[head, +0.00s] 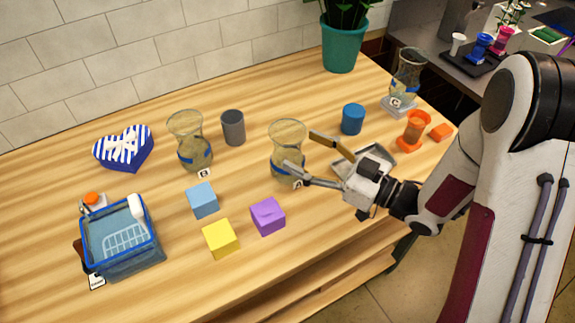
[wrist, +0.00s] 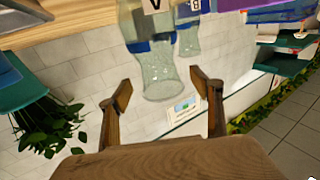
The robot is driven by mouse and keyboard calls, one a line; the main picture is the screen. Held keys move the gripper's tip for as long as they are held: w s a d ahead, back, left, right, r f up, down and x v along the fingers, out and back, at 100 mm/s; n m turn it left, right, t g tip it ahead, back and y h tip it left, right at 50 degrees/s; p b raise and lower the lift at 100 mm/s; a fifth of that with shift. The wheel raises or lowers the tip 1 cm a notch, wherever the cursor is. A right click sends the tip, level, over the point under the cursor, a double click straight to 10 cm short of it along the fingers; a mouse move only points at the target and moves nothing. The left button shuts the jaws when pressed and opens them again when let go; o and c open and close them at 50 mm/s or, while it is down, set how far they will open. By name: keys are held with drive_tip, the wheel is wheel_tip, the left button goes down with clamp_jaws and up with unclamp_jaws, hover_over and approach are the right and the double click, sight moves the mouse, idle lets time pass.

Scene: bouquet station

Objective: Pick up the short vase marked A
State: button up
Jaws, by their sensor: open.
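The short vase marked A is the clear glass vase with a blue band (head: 287,136) in the middle of the table, upright. Its tag is mostly hidden in the head view. In the wrist view the vase (wrist: 160,72) appears upside down, with an inverted A on its tag. My gripper (head: 299,150) is open at the vase's right side, its lower finger crossing in front of the glass. In the wrist view the open fingers (wrist: 160,80) stand on either side of the vase's flared rim. I cannot tell whether they touch it.
Similar vases stand at left, marked B (head: 186,126), and back right, marked C (head: 408,72). A grey cup (head: 232,127), blue cup (head: 352,119), purple block (head: 267,216) and blue block (head: 202,200) surround vase A. A grey tray (head: 380,157) lies behind my gripper.

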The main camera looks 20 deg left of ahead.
sight(299, 150)
drive_tip(key=shift+f+x, duration=0.15)
drive_tip(key=shift+x, duration=0.65)
drive_tip(key=shift+f+x, duration=0.1)
drive_tip(key=shift+x, duration=1.65)
drive_tip(key=shift+w, duration=0.1)
drive_tip(key=shift+r, duration=0.1)
clamp_jaws()
